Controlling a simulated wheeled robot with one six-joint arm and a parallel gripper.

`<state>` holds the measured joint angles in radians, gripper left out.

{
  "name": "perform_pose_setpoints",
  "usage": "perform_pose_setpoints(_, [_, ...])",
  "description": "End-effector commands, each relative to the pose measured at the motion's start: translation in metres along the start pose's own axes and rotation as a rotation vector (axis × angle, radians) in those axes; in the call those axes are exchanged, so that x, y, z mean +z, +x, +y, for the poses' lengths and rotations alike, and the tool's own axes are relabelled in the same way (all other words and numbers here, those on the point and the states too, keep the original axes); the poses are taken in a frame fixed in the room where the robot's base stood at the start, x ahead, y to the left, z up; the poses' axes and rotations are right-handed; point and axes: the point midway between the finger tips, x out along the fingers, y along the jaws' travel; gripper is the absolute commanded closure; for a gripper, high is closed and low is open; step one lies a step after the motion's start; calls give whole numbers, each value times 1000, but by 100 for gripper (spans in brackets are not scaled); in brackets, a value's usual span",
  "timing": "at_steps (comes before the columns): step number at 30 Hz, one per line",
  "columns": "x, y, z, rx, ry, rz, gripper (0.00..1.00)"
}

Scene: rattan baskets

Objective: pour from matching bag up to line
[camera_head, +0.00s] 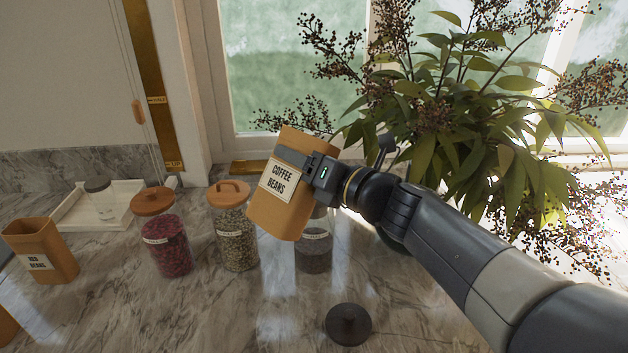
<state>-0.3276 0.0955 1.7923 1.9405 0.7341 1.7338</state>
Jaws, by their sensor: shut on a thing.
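My gripper (308,166) is shut on an orange-brown bag labelled "COFFEE BEANS" (264,211). The bag is held in the air, tilted, in front of and partly over a glass jar (314,252) with dark contents. The bag hides the jar's upper part, so I cannot see its rim or whether anything is flowing. A black round lid (349,325) with a knob lies on the counter in front of that jar. Another orange-brown bag, labelled "RED BEANS" (40,250), stands upright and open at the left.
A jar of red beans (167,245) and a jar of greenish contents (236,238) stand left of the held bag, both with wooden lids. A white tray (70,215) holds a small jar (101,199). A large leafy plant (470,130) fills the right, close to my arm.

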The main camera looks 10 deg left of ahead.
Motion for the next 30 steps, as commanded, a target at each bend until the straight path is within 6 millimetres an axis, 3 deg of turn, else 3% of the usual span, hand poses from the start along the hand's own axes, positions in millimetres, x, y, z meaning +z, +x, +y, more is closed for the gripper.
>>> perform_pose_setpoints(30, [-3,0,-6,1,113,-1,91])
